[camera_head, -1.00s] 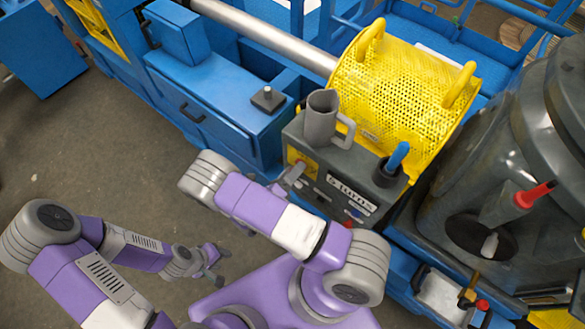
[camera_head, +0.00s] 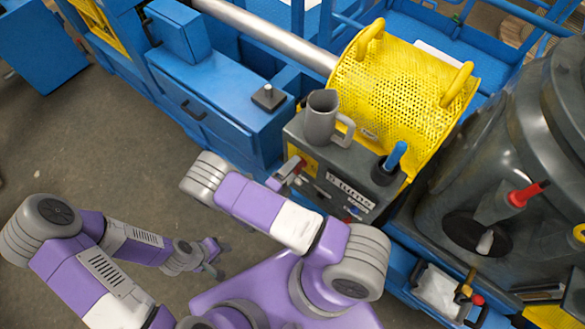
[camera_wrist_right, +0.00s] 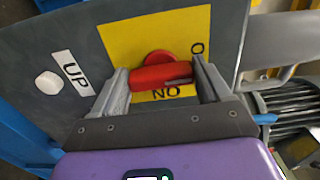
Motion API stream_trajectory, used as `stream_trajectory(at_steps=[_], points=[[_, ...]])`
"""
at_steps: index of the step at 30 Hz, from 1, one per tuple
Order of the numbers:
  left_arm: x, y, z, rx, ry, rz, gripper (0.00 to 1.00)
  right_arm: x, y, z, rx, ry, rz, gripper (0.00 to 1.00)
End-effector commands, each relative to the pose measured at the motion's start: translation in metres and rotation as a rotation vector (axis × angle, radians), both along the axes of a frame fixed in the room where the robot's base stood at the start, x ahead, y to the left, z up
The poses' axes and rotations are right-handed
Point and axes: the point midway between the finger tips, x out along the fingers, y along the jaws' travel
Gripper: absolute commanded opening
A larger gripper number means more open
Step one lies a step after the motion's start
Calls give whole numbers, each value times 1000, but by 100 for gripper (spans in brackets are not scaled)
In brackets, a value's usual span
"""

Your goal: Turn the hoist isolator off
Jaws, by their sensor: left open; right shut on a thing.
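The hoist isolator's red handle (camera_wrist_right: 162,76) shows in the right wrist view on a yellow plate (camera_wrist_right: 125,38). It lies nearly crosswise in that picture. The upside-down word "ON" is just below it, and an "O" is at the plate's upper right. My right gripper (camera_wrist_right: 163,84) is shut on the red handle, one finger at each end. In the head view the isolator (camera_head: 300,164) is a small red spot on the grey control box (camera_head: 345,165), partly hidden by my right gripper (camera_head: 287,174). My left gripper (camera_head: 216,260) is open and empty, low over the floor.
A grey jug (camera_head: 321,118) and a dark cup (camera_head: 386,171) holding a blue-handled thing stand on the box. A white button (camera_wrist_right: 48,83) beside an "UP" label is left of the plate. A yellow mesh guard (camera_head: 400,95) stands behind. The floor at left is clear.

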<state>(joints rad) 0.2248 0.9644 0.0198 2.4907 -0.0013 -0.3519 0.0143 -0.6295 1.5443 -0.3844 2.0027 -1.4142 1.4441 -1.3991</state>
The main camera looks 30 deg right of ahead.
Motion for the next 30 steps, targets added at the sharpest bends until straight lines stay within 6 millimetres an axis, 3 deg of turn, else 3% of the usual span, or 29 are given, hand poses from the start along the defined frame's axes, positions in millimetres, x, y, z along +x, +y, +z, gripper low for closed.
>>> stream_trajectory(at_steps=[10, 11, 15, 23, 30], points=[[0, 0, 0, 0, 0, 0, 43, 0, -2, 2, -9, 3, -1, 46], [0, 0, 0, 0, 0, 0, 43, 0, -2, 2, -9, 3, -1, 81], [0, 0, 0, 0, 0, 0, 43, 0, -2, 1, -7, 2, -1, 100], [0, 0, 0, 0, 0, 0, 43, -1, 2, 0, -3, 2, 1, 100], [0, 0, -3, 0, 0, 0, 43, -14, 35, 0, -3, 1, 2, 100]])
